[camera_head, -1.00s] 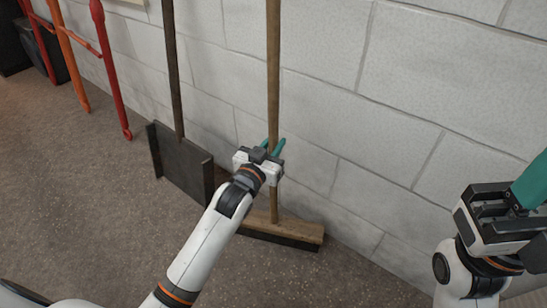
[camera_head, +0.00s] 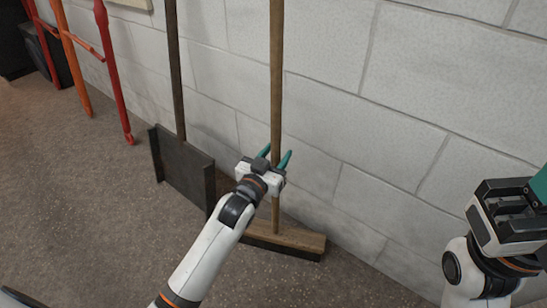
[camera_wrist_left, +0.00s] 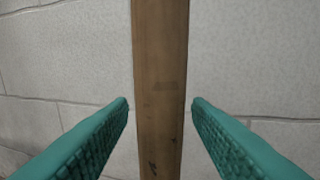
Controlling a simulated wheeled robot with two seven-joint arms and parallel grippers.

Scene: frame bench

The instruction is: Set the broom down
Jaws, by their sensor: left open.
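The broom stands upright against the white block wall, its wooden handle (camera_head: 276,80) rising out of the top of the head view. Its wide wooden head (camera_head: 290,241) with dark bristles rests on the floor. My left gripper (camera_head: 277,158) is open at the lower part of the handle. In the left wrist view the handle (camera_wrist_left: 160,90) runs vertically between the two teal fingers (camera_wrist_left: 160,104), with a gap on each side. My right gripper (camera_head: 535,190) is at the right edge of the head view; its fingertips are cut off.
A dark flat shovel (camera_head: 184,170) leans on the wall just left of the broom. Red and orange metal stands (camera_head: 72,60) and a dark bin (camera_head: 62,68) are further left. The speckled floor (camera_head: 80,200) at left is clear. The wall (camera_head: 400,110) is close behind the broom.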

